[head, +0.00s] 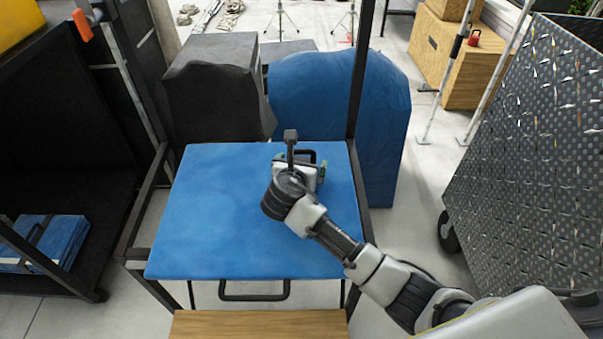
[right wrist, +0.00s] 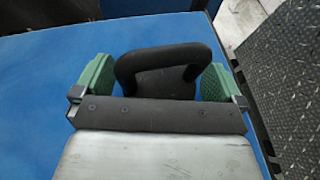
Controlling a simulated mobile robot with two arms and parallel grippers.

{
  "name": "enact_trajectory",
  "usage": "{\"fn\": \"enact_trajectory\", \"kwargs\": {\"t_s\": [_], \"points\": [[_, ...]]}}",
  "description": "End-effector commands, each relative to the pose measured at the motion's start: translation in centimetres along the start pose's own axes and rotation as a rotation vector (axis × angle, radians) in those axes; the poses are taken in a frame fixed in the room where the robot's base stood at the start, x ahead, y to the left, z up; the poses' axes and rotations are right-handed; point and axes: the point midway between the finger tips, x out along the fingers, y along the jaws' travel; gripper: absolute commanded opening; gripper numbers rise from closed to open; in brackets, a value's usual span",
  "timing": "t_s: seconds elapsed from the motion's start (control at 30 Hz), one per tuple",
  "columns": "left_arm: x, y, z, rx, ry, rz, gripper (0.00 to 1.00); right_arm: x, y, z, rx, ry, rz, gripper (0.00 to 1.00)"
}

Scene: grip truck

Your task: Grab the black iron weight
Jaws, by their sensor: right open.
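The black iron weight (head: 311,153), with a looped handle, is on the blue-topped table and partly hidden by my right gripper. In the right wrist view the weight (right wrist: 165,82) lies between the two green finger pads, its handle loop pointing away from the gripper. My right gripper (right wrist: 157,82) is open, with a gap between each pad and the weight. In the head view the right gripper (head: 301,164) reaches over the far right part of the table. The weight's lower part is hidden behind the gripper body. My left gripper does not show.
The blue table (head: 220,220) is otherwise clear. A black post stands at its right back corner. Behind it are a black-covered block (head: 212,95) and a blue-covered block (head: 335,95). A dark shelf (head: 60,180) is at left, and a patterned metal panel (head: 530,150) at right.

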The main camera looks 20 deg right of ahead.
Motion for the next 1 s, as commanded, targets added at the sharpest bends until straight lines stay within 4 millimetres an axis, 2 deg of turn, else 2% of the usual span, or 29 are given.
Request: {"fn": "enact_trajectory", "kwargs": {"t_s": [0.2, 0.83, 0.87, 1.0], "points": [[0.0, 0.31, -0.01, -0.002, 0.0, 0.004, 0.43, 0.08, 0.01, 0.01, 0.0, 0.0, 0.001, 1.0], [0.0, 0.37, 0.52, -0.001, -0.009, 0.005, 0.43, 0.04, 0.03, -0.03, 0.0, 0.001, 0.001, 0.04], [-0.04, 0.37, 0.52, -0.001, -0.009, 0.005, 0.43, -0.05, 0.12, 0.48, 0.004, -0.009, 0.004, 0.04], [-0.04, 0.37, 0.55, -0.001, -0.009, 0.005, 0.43, -0.04, 0.12, 0.46, 0.004, -0.009, 0.004, 0.04]]}}
